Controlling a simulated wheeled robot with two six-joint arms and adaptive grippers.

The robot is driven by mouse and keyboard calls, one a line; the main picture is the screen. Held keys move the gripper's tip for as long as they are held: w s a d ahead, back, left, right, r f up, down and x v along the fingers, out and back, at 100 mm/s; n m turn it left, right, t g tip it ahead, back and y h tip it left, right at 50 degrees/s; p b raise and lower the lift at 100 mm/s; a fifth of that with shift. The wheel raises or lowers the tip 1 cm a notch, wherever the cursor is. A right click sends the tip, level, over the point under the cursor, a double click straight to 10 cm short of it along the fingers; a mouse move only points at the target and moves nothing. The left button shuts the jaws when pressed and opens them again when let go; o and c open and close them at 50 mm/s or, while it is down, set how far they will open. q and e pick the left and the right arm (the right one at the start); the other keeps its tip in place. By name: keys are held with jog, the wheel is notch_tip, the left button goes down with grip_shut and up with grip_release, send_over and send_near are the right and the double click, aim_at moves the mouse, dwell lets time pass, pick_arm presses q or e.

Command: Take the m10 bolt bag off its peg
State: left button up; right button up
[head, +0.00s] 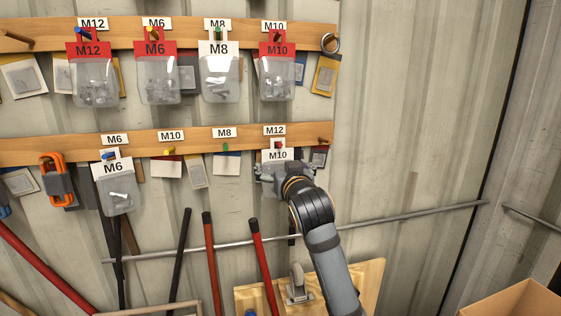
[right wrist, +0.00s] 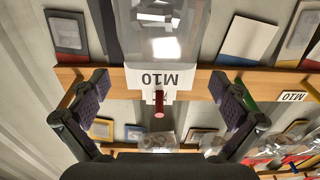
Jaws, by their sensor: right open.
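A bag with a white M10 header (head: 278,155) hangs on a red peg below the M12 label on the lower wooden rail. My right gripper (head: 284,174) is in front of this bag and hides its pouch in the head view. In the right wrist view, the picture is upside down and the M10 header (right wrist: 158,80) lies between the two open fingers, with gaps on both sides. The red peg (right wrist: 159,105) passes through its top. Another M10 bag, with a red header (head: 277,50), hangs on the upper rail. My left gripper is not in view.
The upper rail also holds bags marked M12 (head: 90,50), M6 (head: 156,48) and M8 (head: 219,48). An M6 bag (head: 114,168) hangs at the lower left. A metal rail (head: 410,220) crosses the wall below.

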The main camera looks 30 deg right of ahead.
jog(key=shift+w+d, duration=0.15)
jog(key=shift+w, duration=0.5)
grip_shut()
dwell(0.4)
grip_release()
dwell(0.5)
